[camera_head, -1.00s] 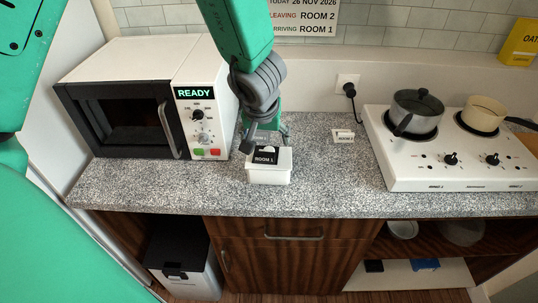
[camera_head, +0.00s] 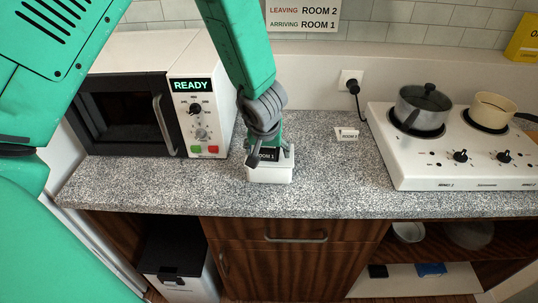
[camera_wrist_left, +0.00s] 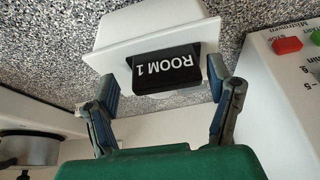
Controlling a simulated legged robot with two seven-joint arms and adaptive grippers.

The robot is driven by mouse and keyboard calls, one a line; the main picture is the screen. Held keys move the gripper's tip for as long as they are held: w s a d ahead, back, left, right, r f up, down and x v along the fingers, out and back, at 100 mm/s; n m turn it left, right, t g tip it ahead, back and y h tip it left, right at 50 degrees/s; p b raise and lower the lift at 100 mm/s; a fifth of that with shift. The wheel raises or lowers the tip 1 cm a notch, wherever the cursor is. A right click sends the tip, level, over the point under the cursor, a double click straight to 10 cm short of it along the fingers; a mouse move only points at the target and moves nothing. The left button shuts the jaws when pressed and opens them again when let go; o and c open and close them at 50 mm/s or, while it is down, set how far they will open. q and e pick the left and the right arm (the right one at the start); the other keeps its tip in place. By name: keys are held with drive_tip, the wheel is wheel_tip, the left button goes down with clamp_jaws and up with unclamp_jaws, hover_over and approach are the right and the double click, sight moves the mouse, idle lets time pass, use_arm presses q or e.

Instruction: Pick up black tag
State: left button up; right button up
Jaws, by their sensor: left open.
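The black tag (camera_head: 268,155) reads "ROOM 1" in white letters. It sits at the top of a small white box (camera_head: 270,174) on the speckled counter. In the left wrist view the tag (camera_wrist_left: 166,70) stands out in front of the white box (camera_wrist_left: 128,36). My left gripper (camera_wrist_left: 163,80) is open, with one finger on each side of the tag; I cannot tell whether either touches it. In the head view my left gripper (camera_head: 269,150) is right over the box and partly covers the tag. My right gripper does not show.
A microwave (camera_head: 181,132) with a "READY" display stands left of the box. A white tag (camera_head: 346,133) lies on the counter to the right. Farther right, a white hob (camera_head: 410,170) carries a dark-lidded pot (camera_head: 424,104) and a cream pot (camera_head: 494,108).

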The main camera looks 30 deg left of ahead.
use_arm(q)
drive_tip(key=shift+a, duration=0.25)
drive_tip(key=shift+c, duration=1.2)
drive_tip(key=shift+s+a+f, duration=0.1)
drive_tip(key=shift+s+a, duration=0.05)
drive_tip(key=shift+a, duration=0.2)
drive_tip(key=c, duration=0.9)
drive_tip(key=shift+d, duration=0.35)
drive_tip(key=shift+d+r, duration=0.15)
drive_tip(key=shift+r, duration=0.2)
wheel_tip(320, 180, up, 8)
drive_tip(key=p, duration=0.5)
drive_tip(key=shift+f, duration=0.2)
drive_tip(key=shift+a+r+b, duration=0.25)
drive_tip(key=shift+r+b, duration=0.05)
drive_tip(key=shift+r, duration=0.55)
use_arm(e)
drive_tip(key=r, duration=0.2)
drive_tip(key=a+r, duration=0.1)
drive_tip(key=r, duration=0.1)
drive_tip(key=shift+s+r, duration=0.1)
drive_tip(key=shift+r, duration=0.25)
use_arm(q)
drive_tip(key=shift+d, duration=0.1)
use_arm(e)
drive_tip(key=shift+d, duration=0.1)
